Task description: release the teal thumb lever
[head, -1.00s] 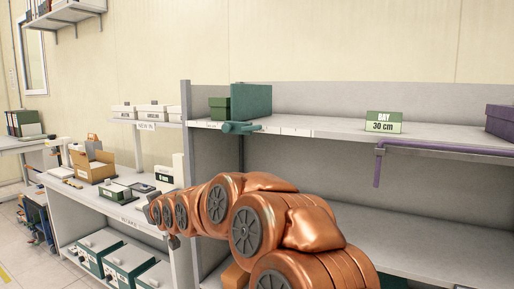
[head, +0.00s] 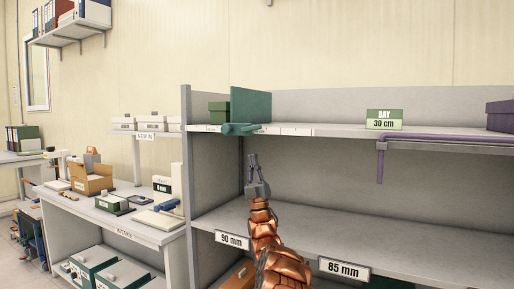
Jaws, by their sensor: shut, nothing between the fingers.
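The teal thumb lever (head: 238,128) sticks out from the front edge of the upper shelf, below a teal upright panel (head: 251,102) that stands on that shelf. My gripper (head: 253,157) points up in front of the shelving, a little below and to the right of the lever. It is shut and empty, and it appears apart from the lever. Nothing covers the lever in this view.
A purple bar (head: 430,137) runs along the shelf edge at the right, with an arm hanging down. A green box (head: 218,112) stands left of the panel, and a "BAY 30 cm" sign (head: 384,119) stands farther right. The lower shelf (head: 400,225) is largely bare.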

